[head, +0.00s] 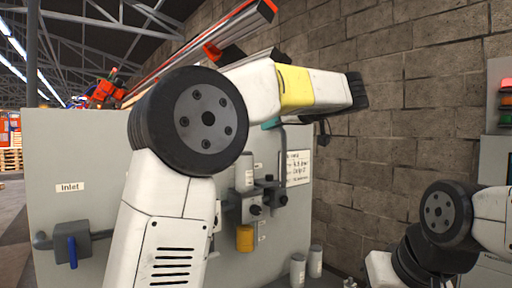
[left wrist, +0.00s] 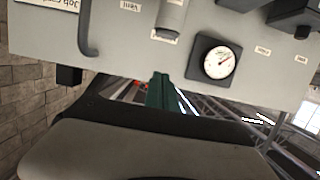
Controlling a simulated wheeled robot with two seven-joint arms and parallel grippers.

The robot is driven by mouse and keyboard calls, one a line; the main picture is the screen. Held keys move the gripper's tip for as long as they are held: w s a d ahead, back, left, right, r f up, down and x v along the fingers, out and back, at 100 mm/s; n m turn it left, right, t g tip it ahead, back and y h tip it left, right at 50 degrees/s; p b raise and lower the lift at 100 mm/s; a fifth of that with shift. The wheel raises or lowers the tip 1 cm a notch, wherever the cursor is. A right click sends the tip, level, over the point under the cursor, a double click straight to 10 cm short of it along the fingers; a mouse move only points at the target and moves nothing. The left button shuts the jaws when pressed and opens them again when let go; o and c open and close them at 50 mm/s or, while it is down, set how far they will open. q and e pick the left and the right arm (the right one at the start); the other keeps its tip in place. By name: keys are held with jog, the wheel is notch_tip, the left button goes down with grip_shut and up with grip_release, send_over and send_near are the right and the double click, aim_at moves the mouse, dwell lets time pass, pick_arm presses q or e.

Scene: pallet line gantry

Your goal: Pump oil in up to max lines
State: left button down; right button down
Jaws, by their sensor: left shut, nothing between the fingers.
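A grey machine panel (head: 80,135) stands ahead. On its front are a pale cylinder (head: 244,172), dark fittings with knobs (head: 256,208) and a yellow bowl (head: 244,238). Max lines cannot be made out. My left arm crosses in front of the panel and hides much of it. A bit of my left gripper (head: 271,123) shows teal below the forearm. In the left wrist view, upside down, its green fingers (left wrist: 160,92) are shut and empty, near the panel's top edge, with a round gauge (left wrist: 218,62) to their right. My right gripper is out of view.
A blue-handled inlet valve (head: 72,250) sits at the panel's lower left. A written card (head: 298,168) and a pipe (head: 284,150) are on its right. Two pale cylinders (head: 298,268) stand low down. A block wall (head: 390,150) closes the right side, where my right arm shows.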

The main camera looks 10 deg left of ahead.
pick_arm(q)
jog(key=shift+a, duration=0.1)
send_over(249, 153)
notch_tip(249, 153, down, 3)
jog(key=shift+w+a+r, duration=0.1)
jog(key=shift+w+r, duration=0.05)
jog(key=f, duration=0.2)
jog(key=shift+d+f, duration=0.2)
jog(key=shift+f, duration=0.75)
jog(key=shift+f, duration=1.1)
